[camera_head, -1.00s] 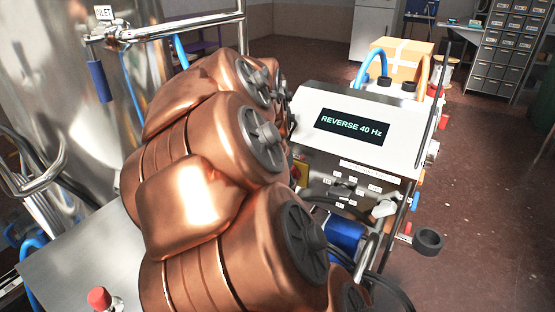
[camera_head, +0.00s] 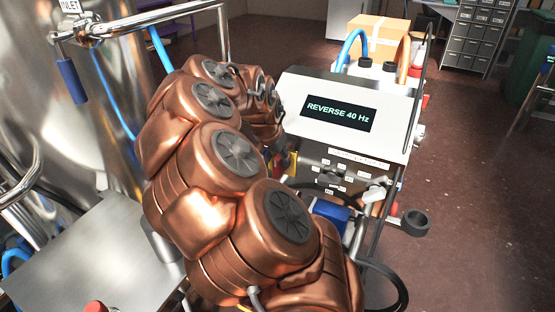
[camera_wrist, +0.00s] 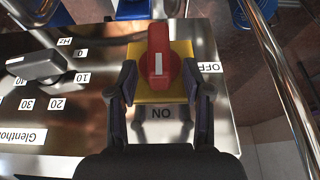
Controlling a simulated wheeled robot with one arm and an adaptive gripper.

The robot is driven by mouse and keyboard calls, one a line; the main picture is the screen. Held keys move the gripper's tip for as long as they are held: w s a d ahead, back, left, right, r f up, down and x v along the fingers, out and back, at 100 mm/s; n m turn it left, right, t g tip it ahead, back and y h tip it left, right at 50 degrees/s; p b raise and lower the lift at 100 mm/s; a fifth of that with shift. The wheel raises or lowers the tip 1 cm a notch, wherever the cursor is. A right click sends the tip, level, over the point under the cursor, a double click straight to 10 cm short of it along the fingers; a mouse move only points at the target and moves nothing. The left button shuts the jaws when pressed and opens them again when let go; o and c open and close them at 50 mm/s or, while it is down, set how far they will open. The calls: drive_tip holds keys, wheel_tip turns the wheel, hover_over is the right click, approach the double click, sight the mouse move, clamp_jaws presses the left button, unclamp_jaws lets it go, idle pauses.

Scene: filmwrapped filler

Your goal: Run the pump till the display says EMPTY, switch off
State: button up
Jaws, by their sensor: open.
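The pump's display (camera_head: 338,113) reads REVERSE 40 Hz in green letters. In the wrist view, a red rotary switch (camera_wrist: 159,65) stands on a yellow plate (camera_wrist: 182,93) on the panel. Its long grip lies in line with the ON label (camera_wrist: 161,113), below it in the picture; the OFF label (camera_wrist: 210,67) is to the right. My gripper (camera_wrist: 160,82) is open, with one finger on each side of the switch. I cannot tell whether they touch it. In the head view my copper-coloured arm hides the gripper and most of the switch.
A black dial (camera_wrist: 36,65) with a Hz scale sits left of the switch. Metal rails (camera_wrist: 284,80) run beside the panel. A steel tank (camera_head: 60,130) stands at the left, and a cardboard box (camera_head: 375,35) behind the pump. Floor to the right is open.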

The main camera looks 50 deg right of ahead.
drive_tip(key=shift+d+f, duration=0.25)
drive_tip(key=shift+f, duration=0.3)
drive_tip(key=shift+c, duration=0.4)
clamp_jaws()
